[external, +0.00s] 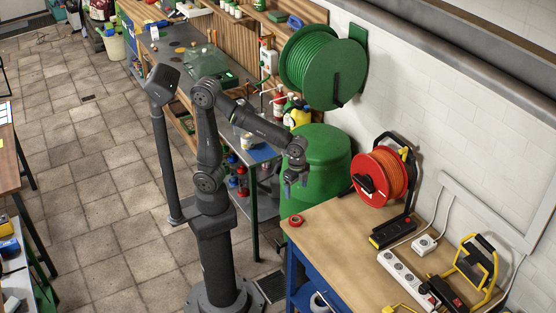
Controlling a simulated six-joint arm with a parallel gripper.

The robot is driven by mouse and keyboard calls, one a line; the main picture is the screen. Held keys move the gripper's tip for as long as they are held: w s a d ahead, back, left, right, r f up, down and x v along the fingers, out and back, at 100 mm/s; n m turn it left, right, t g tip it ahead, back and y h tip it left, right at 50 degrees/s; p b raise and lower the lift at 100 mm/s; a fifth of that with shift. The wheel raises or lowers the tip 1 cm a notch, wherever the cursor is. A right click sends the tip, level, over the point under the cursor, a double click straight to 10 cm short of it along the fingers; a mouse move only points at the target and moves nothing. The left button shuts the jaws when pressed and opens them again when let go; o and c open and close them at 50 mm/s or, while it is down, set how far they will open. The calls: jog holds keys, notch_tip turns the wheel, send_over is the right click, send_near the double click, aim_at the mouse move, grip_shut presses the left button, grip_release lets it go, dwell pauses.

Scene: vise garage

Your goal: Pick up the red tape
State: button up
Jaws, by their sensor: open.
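The red tape (295,220) is a small red roll with a dark centre. It lies flat near the far left corner of the wooden-topped workbench (335,240) in the external view. My gripper (295,186) hangs pointing down above that corner, higher than the roll and apart from it. Its fingers are open and nothing shows between them. In the picture the roll is just below my gripper.
An orange cable reel (384,176) stands at the back of the bench. A black box (392,232), a white power strip (404,276) and a yellow work lamp (474,263) lie to the right. A green barrel (318,160) stands behind the bench. The bench top's middle is clear.

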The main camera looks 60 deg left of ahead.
send_over(296, 216)
jog(key=s, duration=0.1)
jog(key=f, duration=0.7)
jog(key=d+f, duration=0.1)
jog(key=f, duration=0.2)
jog(key=shift+s+f, duration=0.1)
jog(key=shift+f, duration=0.05)
jog(key=shift+d+f, duration=0.15)
jog(key=shift+f, duration=1.5)
jog(key=shift+d+f, duration=0.15)
jog(key=shift+f, duration=1.45)
jog(key=c, duration=1.1)
jog(key=shift+o, duration=0.2)
jog(key=shift+r, duration=0.1)
